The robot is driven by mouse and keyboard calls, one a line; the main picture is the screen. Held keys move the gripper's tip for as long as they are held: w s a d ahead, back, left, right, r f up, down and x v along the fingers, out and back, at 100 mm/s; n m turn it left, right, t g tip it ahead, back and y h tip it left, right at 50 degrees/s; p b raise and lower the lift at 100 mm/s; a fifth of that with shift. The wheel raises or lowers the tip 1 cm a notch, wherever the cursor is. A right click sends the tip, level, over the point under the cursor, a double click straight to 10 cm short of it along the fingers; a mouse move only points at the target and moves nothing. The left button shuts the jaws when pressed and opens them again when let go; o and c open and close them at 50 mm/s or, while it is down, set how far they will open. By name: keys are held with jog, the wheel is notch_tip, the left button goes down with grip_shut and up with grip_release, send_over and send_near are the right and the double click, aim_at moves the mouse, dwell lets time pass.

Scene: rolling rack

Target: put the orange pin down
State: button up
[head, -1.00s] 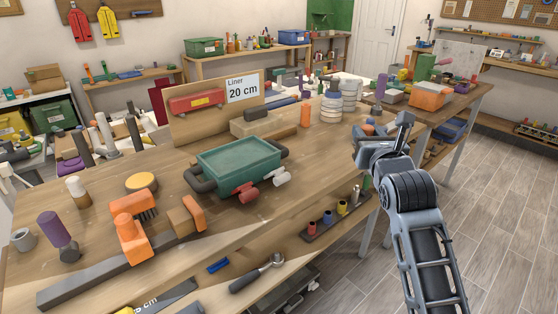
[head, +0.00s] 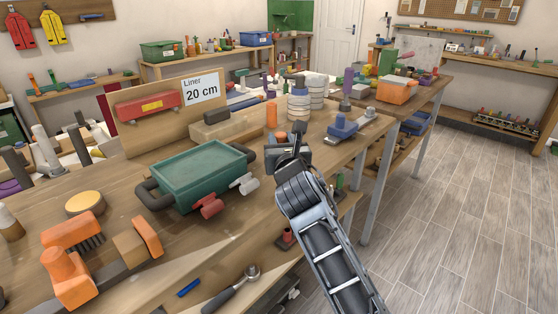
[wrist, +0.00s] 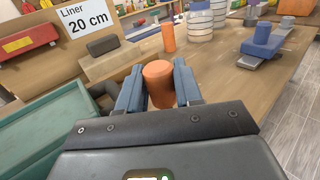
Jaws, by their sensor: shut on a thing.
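An orange pin (wrist: 159,84) is between the two blue fingers of my gripper (wrist: 158,76) in the wrist view. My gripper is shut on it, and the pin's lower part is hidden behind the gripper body. In the head view my gripper (head: 291,143) is over the right part of the workbench (head: 235,235), right of the green box; the held pin is mostly hidden there. A second orange pin (head: 272,114) stands upright on the bench beyond my gripper; it also shows in the wrist view (wrist: 167,38).
A green box (head: 200,170) with dark handles stands left of my gripper. A blue clamp-like tool (head: 343,127) and white ringed cylinders (head: 299,107) stand farther back. A "Liner 20 cm" sign (head: 201,88) stands behind. Bare wood shows around the second pin.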

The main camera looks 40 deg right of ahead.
jog(key=shift+w+a+f, duration=0.15)
jog(key=shift+a+f, duration=0.05)
jog(key=shift+f, duration=0.25)
jog(key=shift+f+b, duration=0.45)
jog(key=shift+f, duration=1.2)
jog(key=shift+f, duration=0.1)
jog(key=o, duration=1)
jog(key=shift+o, duration=0.3)
